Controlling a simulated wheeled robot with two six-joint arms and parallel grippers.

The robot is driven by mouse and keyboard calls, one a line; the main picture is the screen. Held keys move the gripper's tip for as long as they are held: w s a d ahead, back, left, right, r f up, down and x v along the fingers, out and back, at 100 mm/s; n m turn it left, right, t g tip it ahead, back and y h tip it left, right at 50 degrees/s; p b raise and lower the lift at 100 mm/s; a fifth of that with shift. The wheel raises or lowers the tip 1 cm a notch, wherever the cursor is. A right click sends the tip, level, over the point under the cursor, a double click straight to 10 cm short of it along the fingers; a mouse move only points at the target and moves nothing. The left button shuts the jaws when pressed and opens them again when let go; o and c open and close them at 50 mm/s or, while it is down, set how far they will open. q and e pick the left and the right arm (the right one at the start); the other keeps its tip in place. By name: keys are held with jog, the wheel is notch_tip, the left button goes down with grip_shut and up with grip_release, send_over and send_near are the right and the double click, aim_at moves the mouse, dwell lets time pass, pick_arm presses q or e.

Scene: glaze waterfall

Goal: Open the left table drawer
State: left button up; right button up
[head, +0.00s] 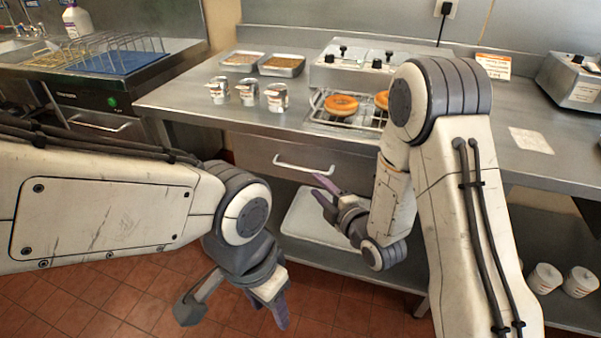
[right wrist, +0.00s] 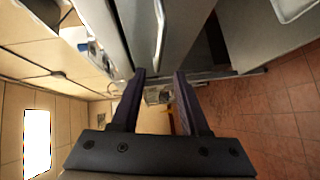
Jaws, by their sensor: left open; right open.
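The table drawer (head: 270,155) is a grey steel front under the tabletop and looks shut. Its pale bar handle (head: 303,165) runs across the front. In the right wrist view, a pale bar handle (right wrist: 160,32) shows beyond the gap between the fingers. My right gripper (head: 319,190) is open and empty, just below and right of the handle, apparently not touching it; it also shows in the right wrist view (right wrist: 159,76). My left gripper (head: 236,312) is open and empty, low over the floor at the left. My right arm hides the table front further right.
The steel tabletop (head: 190,100) holds metal cups (head: 247,92), trays (head: 282,65), a fryer (head: 350,68) and doughnuts on a rack (head: 341,105). A lower shelf carries a white tray (head: 310,228) and white tubs (head: 580,281). Another handled unit (head: 100,123) stands left.

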aim_at(302, 170)
jog(key=x, duration=1)
jog(key=shift+w+p, duration=0.15)
jog(key=shift+p, duration=0.2)
grip_shut()
dwell(0.9)
